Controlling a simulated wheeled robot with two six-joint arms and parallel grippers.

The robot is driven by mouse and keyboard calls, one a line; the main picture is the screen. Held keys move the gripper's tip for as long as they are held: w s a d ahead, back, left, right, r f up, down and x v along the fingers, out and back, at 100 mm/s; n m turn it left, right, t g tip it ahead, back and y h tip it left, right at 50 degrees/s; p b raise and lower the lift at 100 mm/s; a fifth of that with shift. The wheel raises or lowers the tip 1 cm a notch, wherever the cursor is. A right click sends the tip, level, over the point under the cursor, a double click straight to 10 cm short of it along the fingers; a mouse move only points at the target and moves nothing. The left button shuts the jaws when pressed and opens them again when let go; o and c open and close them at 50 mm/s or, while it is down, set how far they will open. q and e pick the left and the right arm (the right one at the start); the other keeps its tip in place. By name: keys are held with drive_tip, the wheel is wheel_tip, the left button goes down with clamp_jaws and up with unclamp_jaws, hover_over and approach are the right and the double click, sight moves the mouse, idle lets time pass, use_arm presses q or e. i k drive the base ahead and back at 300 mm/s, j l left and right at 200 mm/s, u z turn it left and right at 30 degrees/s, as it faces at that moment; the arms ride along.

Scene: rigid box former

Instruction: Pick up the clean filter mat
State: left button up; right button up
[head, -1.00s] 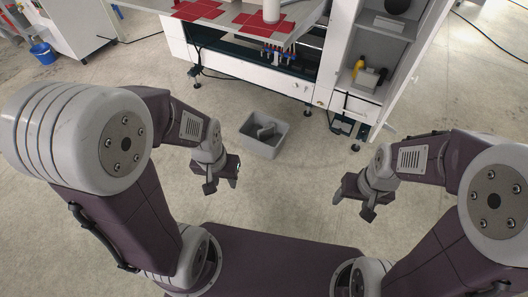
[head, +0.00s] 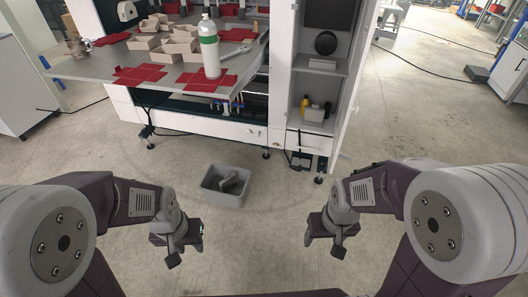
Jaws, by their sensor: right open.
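I cannot make out a clean filter mat for certain in the head view. A grey bin (head: 212,193) stands on the floor ahead, with grey pieces (head: 232,183) in it that I cannot identify. My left gripper (head: 184,250) hangs over the floor, nearer to me than the bin and a little left of it. Its fingers are too small and angled to tell open from shut. My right gripper (head: 328,246) is open and empty over the floor, right of the bin.
A workbench (head: 190,75) with red sheets, cardboard trays (head: 180,50) and a green-white bottle (head: 209,48) stands ahead. Right of it is an open cabinet (head: 321,85) with a yellow-black item on a shelf.

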sight(315, 114)
drive_tip(key=i+l+u, duration=0.25)
drive_tip(key=i+l, duration=0.3)
drive_tip(key=i, duration=0.3)
drive_tip(key=i+l+u, duration=0.2)
drive_tip(key=i+l, duration=0.5)
drive_tip(key=i, duration=0.1)
